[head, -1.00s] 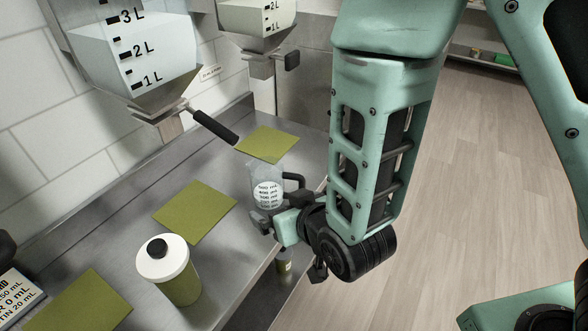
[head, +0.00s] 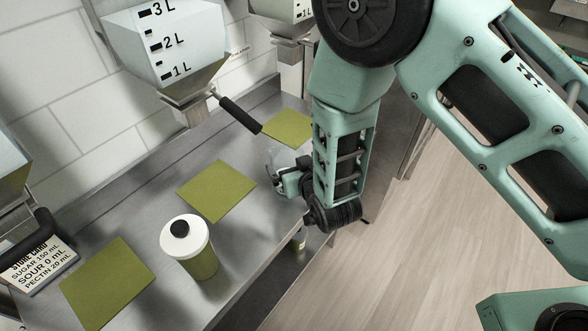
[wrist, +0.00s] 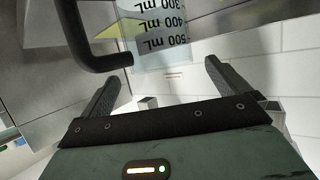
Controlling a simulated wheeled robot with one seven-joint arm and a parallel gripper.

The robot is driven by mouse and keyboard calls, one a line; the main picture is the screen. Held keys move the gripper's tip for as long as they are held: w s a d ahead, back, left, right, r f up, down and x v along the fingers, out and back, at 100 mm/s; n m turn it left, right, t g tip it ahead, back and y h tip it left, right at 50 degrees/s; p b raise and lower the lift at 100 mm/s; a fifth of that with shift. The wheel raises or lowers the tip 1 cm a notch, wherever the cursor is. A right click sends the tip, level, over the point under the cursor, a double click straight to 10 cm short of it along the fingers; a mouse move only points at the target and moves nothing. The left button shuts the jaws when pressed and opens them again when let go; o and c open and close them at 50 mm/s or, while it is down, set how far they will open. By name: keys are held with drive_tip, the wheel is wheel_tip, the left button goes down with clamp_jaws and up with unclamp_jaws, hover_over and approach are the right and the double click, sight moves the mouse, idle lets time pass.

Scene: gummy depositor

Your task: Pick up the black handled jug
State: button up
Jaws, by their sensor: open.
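The clear jug with black volume marks and a black handle shows at the top of the wrist view (wrist: 156,28). Its black handle (wrist: 88,45) is at the left there. In the head view the jug (head: 281,157) stands on the steel counter, largely hidden behind my gripper (head: 282,182). My gripper is open in the wrist view (wrist: 160,80), its two fingers spread. The jug is beyond the fingertips, and nothing is visible between them.
Green mats lie along the steel counter (head: 150,225); one mat (head: 217,190) is at its middle. A white-lidded green canister (head: 188,247) stands in front. A marked hopper (head: 165,50) with a black lever (head: 240,115) hangs above. A recipe card (head: 42,265) is at left.

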sight(282, 151)
drive_tip(key=shift+p+x, duration=1.7)
drive_tip(key=shift+x, duration=1.05)
drive_tip(key=shift+a, duration=0.1)
drive_tip(key=c, duration=1.4)
wheel_tip(282, 151, up, 18)
drive_tip(key=b, duration=0.5)
